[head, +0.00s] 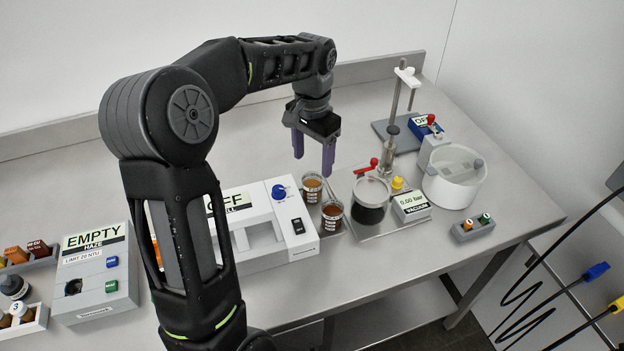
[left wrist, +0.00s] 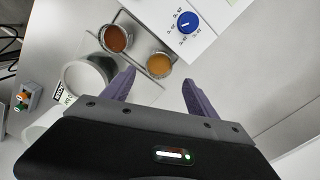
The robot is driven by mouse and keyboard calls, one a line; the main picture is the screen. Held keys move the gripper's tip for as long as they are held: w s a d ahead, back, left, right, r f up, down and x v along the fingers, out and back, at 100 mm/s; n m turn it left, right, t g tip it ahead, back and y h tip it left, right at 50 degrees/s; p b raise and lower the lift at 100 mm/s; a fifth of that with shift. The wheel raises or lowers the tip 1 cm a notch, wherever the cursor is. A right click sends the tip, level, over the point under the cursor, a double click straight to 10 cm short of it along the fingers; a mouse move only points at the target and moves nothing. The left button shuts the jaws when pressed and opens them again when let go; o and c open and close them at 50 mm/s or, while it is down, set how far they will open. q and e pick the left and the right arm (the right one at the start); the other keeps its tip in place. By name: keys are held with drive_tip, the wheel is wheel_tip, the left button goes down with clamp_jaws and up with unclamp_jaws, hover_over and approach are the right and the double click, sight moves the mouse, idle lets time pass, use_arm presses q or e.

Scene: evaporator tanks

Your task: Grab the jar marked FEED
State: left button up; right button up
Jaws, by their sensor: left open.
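Two small open jars stand close together on a metal tray beside the white box: a lighter orange jar (head: 312,188) and a darker red-brown jar (head: 332,216). Both carry labels too small to read, so I cannot tell which is marked FEED. My left gripper (head: 313,164) is open and empty, pointing down, above and just behind the lighter jar. In the left wrist view the lighter jar (left wrist: 159,65) shows between and beyond the tips of my left gripper (left wrist: 160,78), and the darker jar (left wrist: 115,39) is to its left. My right gripper is not in view.
The white box with a blue knob (head: 279,192) is left of the jars. A dark-filled glass vessel (head: 370,198), a vacuum readout (head: 411,207) and a white round tub (head: 455,178) stand to the right. A rod stand (head: 392,110) is behind.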

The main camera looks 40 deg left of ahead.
sight(313, 182)
use_arm(q)
drive_tip(key=shift+s, duration=0.1)
drive_tip(key=shift+f, duration=1.3)
drive_tip(key=shift+s+d+f+p, duration=0.1)
drive_tip(key=shift+f+p, duration=0.8)
drive_tip(key=shift+f, duration=1.7)
clamp_jaws()
